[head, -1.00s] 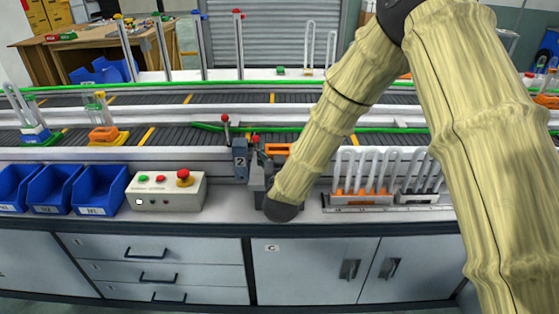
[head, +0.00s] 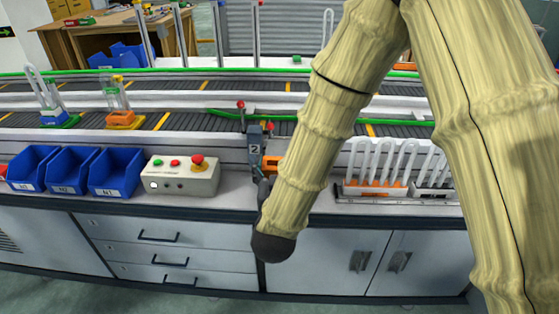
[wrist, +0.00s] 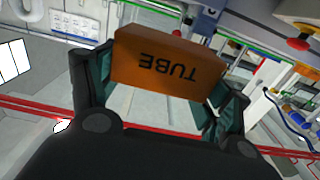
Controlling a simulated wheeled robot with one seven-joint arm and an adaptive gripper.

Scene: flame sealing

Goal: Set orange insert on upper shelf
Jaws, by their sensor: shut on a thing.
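The orange insert (wrist: 165,65) is a block marked "TUBE", upside down in the wrist view. It sits between the two dark fingers of my gripper (wrist: 160,90), which is shut on it. In the head view my arm hides most of the gripper. A small orange patch (head: 270,163) shows beside the grey post marked 2; I cannot tell whether it is the held insert. I cannot make out which surface is the upper shelf.
Blue bins (head: 75,170) and a control box (head: 182,175) with a red button stand left on the counter. A rack of clear tubes (head: 395,195) stands right. Two conveyors run behind; orange and blue carriers with tubes (head: 122,118) sit on the nearer one.

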